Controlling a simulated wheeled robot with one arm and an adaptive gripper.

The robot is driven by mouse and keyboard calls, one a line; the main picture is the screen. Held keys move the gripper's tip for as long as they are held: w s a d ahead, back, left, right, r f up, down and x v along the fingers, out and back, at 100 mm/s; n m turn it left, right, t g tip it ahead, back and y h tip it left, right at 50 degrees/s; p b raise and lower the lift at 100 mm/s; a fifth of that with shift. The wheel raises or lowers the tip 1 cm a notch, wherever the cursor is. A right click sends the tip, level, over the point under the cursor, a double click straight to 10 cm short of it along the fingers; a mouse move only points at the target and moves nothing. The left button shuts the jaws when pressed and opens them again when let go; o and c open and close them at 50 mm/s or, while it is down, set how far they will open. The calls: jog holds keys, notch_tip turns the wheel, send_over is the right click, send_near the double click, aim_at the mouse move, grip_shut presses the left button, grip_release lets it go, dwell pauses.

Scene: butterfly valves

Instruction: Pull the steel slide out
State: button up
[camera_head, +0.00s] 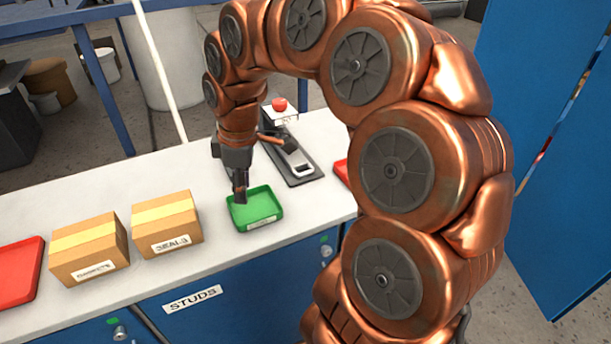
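A dark fixture plate (304,179) lies on the white bench, right of my gripper. A small bright steel piece with an opening (298,161) sits on it; this looks like the steel slide. My gripper (240,196) points down over the green tray (263,212), left of the fixture and apart from the steel piece. Its fingers are small and seen edge-on, so I cannot tell whether they are open or shut.
A white box with a red button (279,105) stands behind the steel piece. Two cardboard boxes, one (166,222) and another (88,249), and a red tray (18,272) stand to the left. Another red tray (341,171) shows partly behind my arm. A blue panel (553,150) stands right.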

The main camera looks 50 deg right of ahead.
jog(key=w+d+f+n+t+b, duration=0.1)
jog(key=w+d+f, duration=0.15)
jog(key=d, duration=0.35)
jog(key=w+d+f+n+b, duration=0.1)
jog(key=w+d+f+n, duration=0.1)
jog(key=w+d, duration=0.35)
jog(key=n+h+b, duration=0.1)
jog(key=n+b, duration=0.1)
send_near(306, 174)
jog(key=shift+w+d+f+p, duration=0.1)
jog(key=shift+w+f+p, duration=0.2)
jog(key=shift+f, duration=0.95)
jog(key=shift+w+d+f+p, duration=0.1)
jog(key=shift+w+f+p, duration=0.15)
jog(key=shift+f, duration=1)
jog(key=shift+w+d+f+p, duration=0.1)
jog(key=shift+w+f+p, duration=0.2)
jog(key=shift+f, duration=0.95)
jog(key=shift+c, duration=0.4)
grip_shut()
